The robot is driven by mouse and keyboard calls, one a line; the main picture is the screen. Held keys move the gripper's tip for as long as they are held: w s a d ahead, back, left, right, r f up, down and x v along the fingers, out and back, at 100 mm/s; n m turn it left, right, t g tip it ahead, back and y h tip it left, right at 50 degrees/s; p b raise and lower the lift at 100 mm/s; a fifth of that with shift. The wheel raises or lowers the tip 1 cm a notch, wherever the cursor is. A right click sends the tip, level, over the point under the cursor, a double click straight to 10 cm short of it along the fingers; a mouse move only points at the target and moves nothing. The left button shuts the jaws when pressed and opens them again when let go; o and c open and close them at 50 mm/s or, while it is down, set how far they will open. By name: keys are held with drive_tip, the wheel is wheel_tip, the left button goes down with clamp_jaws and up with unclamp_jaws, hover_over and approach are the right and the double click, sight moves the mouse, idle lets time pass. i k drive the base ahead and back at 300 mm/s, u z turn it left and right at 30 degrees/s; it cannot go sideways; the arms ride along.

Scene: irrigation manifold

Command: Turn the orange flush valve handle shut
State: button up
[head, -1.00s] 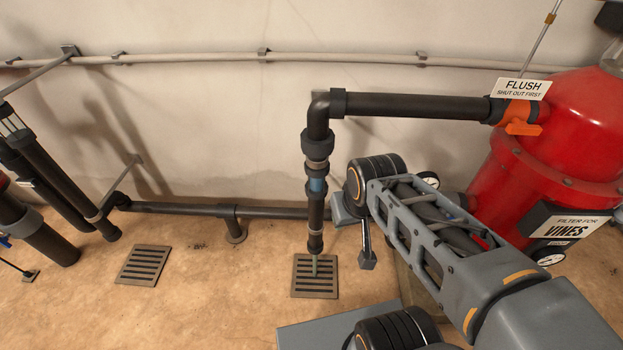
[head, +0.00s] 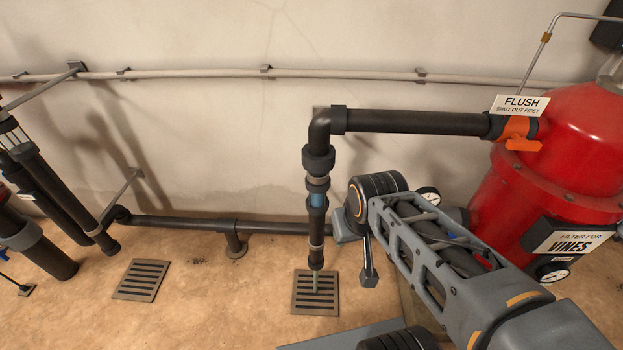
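The orange flush valve handle (head: 523,145) is at the upper right, below the white FLUSH sign (head: 521,104). It appears roughly in line with the dark pipe (head: 415,121), at the pipe's end beside the red filter tank (head: 560,160). My grey arm reaches up from the lower right to a dark joint left of and below the handle, apart from it. A small grey end part (head: 368,277) hangs below that joint. I cannot tell whether it is my gripper, and no clear finger opening shows. Nothing of mine touches the handle.
The dark pipe runs left, then down to a floor drain (head: 328,307), where a thin pale-green streak shows at its mouth. Gauges and a VINES sign (head: 569,240) are on the tank side. More pipes stand at far left. Open floor lies around the second drain (head: 141,280).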

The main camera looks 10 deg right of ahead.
sight(519, 143)
drive_tip(key=u, duration=0.3)
drive_tip(key=k, duration=0.35)
drive_tip(key=z, duration=1.2)
drive_tip(key=i, duration=0.2)
drive_tip(key=z, duration=0.6)
